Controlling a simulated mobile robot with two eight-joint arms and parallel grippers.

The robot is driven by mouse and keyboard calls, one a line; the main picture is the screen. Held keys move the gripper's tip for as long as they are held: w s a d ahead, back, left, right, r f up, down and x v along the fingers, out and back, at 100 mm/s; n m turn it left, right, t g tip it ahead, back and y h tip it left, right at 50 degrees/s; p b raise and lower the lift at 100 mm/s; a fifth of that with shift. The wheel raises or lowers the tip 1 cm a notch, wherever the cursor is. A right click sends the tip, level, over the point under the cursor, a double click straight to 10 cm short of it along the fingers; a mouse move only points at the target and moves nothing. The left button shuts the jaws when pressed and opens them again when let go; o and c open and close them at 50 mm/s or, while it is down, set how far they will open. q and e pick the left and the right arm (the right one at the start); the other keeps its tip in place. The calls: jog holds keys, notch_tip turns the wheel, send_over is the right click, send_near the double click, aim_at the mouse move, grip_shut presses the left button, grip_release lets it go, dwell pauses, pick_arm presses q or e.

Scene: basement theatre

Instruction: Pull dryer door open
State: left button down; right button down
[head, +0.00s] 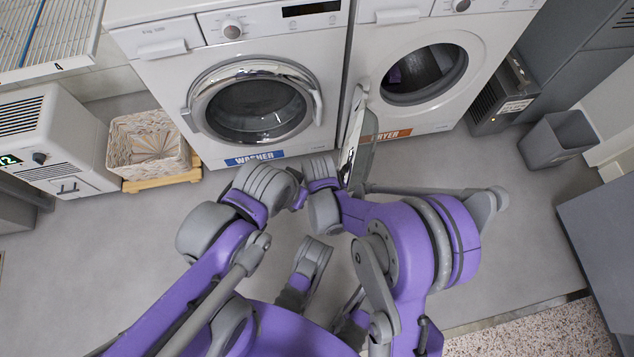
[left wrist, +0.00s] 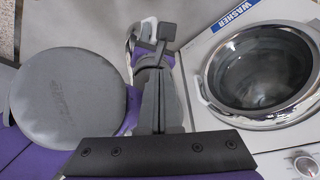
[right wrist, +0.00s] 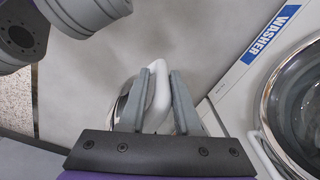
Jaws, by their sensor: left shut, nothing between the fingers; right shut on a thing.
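The white dryer (head: 500,30) stands right of the washer, with its round drum opening (head: 425,75) uncovered. Its door (head: 362,145) is swung out to the left, seen nearly edge-on in the head view. My right gripper (right wrist: 158,85) is shut on the door's white handle (right wrist: 160,95), one finger on each side. The door's glass and rim show partly behind the fingers in the right wrist view. My left gripper (left wrist: 152,90) is shut and empty, close to my right gripper. In the head view the arms hide most of both grippers.
The washer (head: 170,70) has its chrome-rimmed door closed. A wicker basket (head: 150,145) stands left of it. A dark heater-like unit (head: 500,95) and a grey bin (head: 558,138) stand right of the dryer. Floor (head: 500,220) at the right is clear.

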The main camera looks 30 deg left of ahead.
pick_arm(q)
jog(key=shift+a, duration=0.55)
pick_arm(e)
jog(key=shift+w+a, duration=0.35)
jog(key=shift+a, duration=0.2)
pick_arm(q)
jog(key=shift+s, duration=0.1)
pick_arm(e)
jog(key=c, duration=1)
grip_release()
jog(key=shift+o, duration=1.2)
jog(key=shift+w, duration=0.1)
pick_arm(q)
jog(key=shift+w, duration=0.2)
pick_arm(e)
jog(key=shift+s+a, duration=0.1)
jog(key=shift+s, duration=0.15)
